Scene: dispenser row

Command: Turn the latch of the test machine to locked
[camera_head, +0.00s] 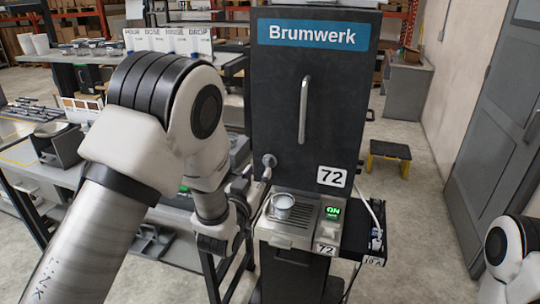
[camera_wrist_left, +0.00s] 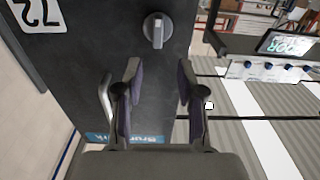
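The test machine (camera_head: 312,100) is a tall dark cabinet with a blue "Brumwerk" sign, a vertical door handle (camera_head: 303,110) and a "72" plate. Its latch (camera_head: 268,160) is a small grey knob at the lower left of the door. In the left wrist view the latch (camera_wrist_left: 157,30) shows as a round knob with a raised bar, which looks roughly upright in that picture. My left gripper (camera_head: 257,182) is just below and left of the latch. In the left wrist view its two fingers (camera_wrist_left: 158,75) are apart with nothing between them, and the latch lies beyond the tips. My right gripper is out of view.
Below the door, a metal cup (camera_head: 282,202) stands on a drip tray beside a green "ON" display (camera_head: 332,211). A small side shelf (camera_head: 372,225) is at the right. Cluttered tables stand left. A yellow-and-black step stool (camera_head: 389,155) is on the open floor at right.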

